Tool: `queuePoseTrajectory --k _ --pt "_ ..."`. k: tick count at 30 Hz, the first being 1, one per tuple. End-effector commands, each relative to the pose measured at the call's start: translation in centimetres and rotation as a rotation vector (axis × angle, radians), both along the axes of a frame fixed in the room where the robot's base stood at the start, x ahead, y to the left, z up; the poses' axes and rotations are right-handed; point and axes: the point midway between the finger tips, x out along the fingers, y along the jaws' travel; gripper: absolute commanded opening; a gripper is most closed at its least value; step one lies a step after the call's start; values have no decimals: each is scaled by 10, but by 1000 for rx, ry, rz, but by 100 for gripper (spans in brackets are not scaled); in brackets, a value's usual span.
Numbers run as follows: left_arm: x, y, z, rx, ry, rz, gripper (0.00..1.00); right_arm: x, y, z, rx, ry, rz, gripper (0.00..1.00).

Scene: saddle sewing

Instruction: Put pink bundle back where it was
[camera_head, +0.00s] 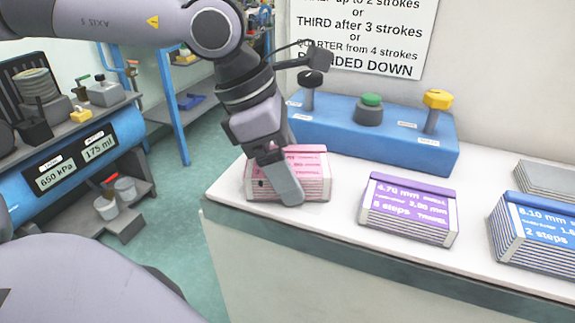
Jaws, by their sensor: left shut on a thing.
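The pink bundle (312,167) sits on the white counter at its left end, in the head view. My left gripper (283,188) comes down over the bundle from above and is shut on it. The gripper's finger covers the middle of the bundle's front face and part of its label. The bundle looks level and at counter height; I cannot tell whether it touches the counter. My right gripper does not show.
A purple bundle (408,209) and a blue bundle (535,232) stand to the right on the counter (345,230). A blue box with knobs (335,118) stands behind. A grey stack (548,180) lies far right. The counter's left edge is close to the pink bundle.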

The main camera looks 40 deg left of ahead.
Motion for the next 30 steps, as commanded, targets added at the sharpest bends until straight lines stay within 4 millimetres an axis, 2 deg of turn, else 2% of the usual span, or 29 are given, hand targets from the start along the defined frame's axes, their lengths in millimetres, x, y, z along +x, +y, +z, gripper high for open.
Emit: queuePoseTrajectory --k 11,12,13,23,26,30 --pt "0 0 -4 0 -3 0 34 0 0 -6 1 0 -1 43" --pt "0 0 -2 0 -1 0 92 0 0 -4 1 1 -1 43" --pt "0 0 -2 0 -1 0 100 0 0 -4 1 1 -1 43" --pt "0 0 2 0 0 0 100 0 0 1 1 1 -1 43" --pt "-1 3 14 -2 -6 2 100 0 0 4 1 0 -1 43" --pt "-8 12 40 -2 -9 1 100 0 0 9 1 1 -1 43"
